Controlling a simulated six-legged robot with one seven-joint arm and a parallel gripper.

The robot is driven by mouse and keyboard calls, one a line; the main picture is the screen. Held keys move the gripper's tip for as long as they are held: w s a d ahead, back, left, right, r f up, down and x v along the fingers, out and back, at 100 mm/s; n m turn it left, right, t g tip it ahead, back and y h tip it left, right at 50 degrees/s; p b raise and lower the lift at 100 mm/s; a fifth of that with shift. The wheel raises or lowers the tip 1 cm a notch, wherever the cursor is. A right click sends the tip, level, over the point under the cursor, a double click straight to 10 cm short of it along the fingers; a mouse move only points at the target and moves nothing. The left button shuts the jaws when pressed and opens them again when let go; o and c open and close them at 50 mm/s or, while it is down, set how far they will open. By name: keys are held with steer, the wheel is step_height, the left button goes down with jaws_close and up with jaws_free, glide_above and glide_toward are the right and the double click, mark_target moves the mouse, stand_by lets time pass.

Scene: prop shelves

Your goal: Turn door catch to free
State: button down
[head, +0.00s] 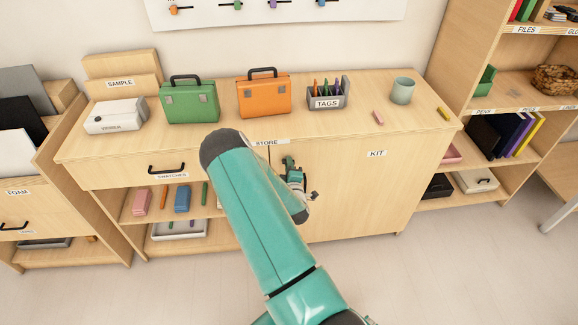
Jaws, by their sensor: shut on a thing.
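The KIT door (350,200) is a pale wood panel at the right of the low cabinet, and it looks closed. My teal arm crosses the picture in front of the cabinet. My gripper (292,170), small and dark with some teal, is at the left part of this door, below the STORE label. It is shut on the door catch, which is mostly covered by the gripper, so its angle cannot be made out. A small dark piece shows at the lower right of the gripper, too small to identify.
On the cabinet top (215,134) stand a green case (190,104), an orange case (264,98), a TAGS holder (327,102) and a grey cup (402,91). Open shelves (440,190) stand at the right. The floor (450,270) in front of the KIT door is clear.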

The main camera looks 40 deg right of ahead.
steer(key=shift+m, duration=7.4)
steer(key=c, duration=1.5)
jaws_free()
